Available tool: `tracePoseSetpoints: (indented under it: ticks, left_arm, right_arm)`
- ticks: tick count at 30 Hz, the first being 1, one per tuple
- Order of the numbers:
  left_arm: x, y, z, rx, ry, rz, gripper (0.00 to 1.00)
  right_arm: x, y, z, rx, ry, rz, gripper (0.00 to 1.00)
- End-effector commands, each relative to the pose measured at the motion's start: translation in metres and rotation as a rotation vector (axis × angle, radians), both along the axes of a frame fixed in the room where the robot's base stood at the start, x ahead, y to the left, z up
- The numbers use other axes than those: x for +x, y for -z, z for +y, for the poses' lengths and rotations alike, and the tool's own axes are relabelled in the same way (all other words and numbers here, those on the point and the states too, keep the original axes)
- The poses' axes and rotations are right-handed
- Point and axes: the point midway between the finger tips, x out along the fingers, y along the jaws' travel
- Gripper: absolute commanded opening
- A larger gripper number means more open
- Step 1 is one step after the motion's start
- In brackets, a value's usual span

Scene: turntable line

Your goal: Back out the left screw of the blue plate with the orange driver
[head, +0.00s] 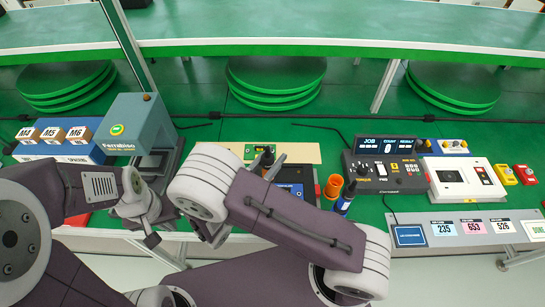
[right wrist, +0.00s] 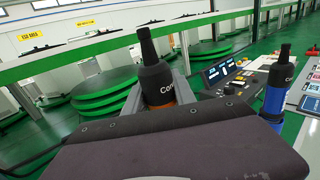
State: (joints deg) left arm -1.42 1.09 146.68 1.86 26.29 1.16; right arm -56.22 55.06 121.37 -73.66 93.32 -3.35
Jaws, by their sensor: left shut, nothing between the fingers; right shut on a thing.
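The orange driver (right wrist: 158,85), black with an orange band, stands nearly upright in the right wrist view. In the head view its dark top (head: 267,156) shows beyond my right arm. My right gripper (head: 274,167) is shut on it; the arm hides most of the grip. A dark block with a blue face (head: 291,189) lies just right of the gripper, partly hidden; I cannot tell whether this is the blue plate. No screw can be made out. My left gripper (head: 151,239) is shut and empty at the front left, apart from the driver.
A blue driver (head: 345,198) stands to the right, beside an orange holder ring (head: 333,187). A control console (head: 385,163) and a white box (head: 462,179) stand further right. A blue-grey machine (head: 135,128) and labelled boxes (head: 52,135) stand left. A tan board (head: 300,152) lies behind.

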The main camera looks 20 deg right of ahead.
Motion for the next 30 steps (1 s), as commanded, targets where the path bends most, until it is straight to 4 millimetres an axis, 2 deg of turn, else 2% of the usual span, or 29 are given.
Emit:
tracePoseSetpoints:
  ticks: [30]
  left_arm:
    - [0.0000, -0.0076, -0.0001, 0.000, 0.000, 0.000, 0.00]
  right_arm:
    - [-0.0003, 0.0007, -0.0003, 0.004, 0.001, 0.008, 0.00]
